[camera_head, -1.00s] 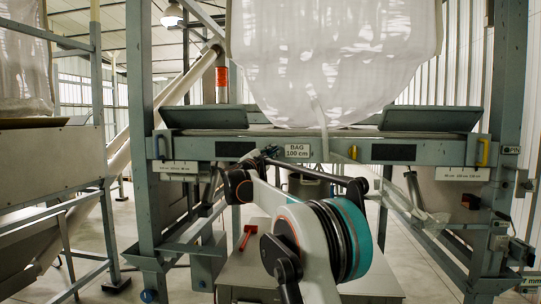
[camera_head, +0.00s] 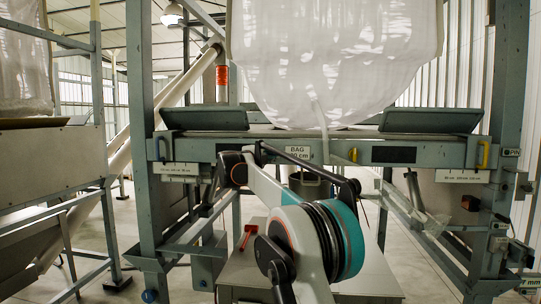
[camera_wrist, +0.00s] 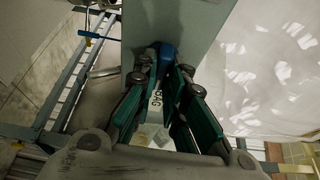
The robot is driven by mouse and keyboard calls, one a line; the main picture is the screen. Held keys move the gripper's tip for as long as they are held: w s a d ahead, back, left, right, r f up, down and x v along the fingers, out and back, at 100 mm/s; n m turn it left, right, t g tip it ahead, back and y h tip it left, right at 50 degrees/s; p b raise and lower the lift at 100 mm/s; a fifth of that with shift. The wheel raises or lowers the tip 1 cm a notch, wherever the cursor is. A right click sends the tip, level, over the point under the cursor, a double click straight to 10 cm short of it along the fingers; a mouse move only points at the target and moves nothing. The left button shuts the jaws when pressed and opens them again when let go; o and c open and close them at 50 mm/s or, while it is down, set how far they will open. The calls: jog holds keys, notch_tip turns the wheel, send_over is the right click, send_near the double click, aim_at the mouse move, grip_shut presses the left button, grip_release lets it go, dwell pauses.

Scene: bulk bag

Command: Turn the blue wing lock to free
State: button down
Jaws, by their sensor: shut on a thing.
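The blue wing lock (camera_wrist: 167,55) shows in the wrist view at the top of the gap between my fingers, against a grey-green frame beam (camera_wrist: 190,25). My gripper (camera_wrist: 165,65) has its green-padded fingers on either side of the blue piece and is shut on it. The fingertips hide part of the lock, and its turn angle is hard to read. A white label (camera_wrist: 155,100) with dark letters lies below it between the fingers. In the head view my arm hides the gripper and the lock.
A large white bulk bag (camera_head: 335,55) hangs above the frame's crossbeam (camera_head: 395,153). A red-handled tool (camera_head: 250,232) lies on a grey table (camera_head: 240,270) below. Frame posts stand left and right. A second blue bar (camera_wrist: 97,37) shows at the wrist view's upper left.

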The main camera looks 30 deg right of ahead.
dwell(0.4)
jog(key=c, duration=1.6)
grip_release()
jog(key=shift+c, duration=0.2)
jog(key=v, duration=1.2)
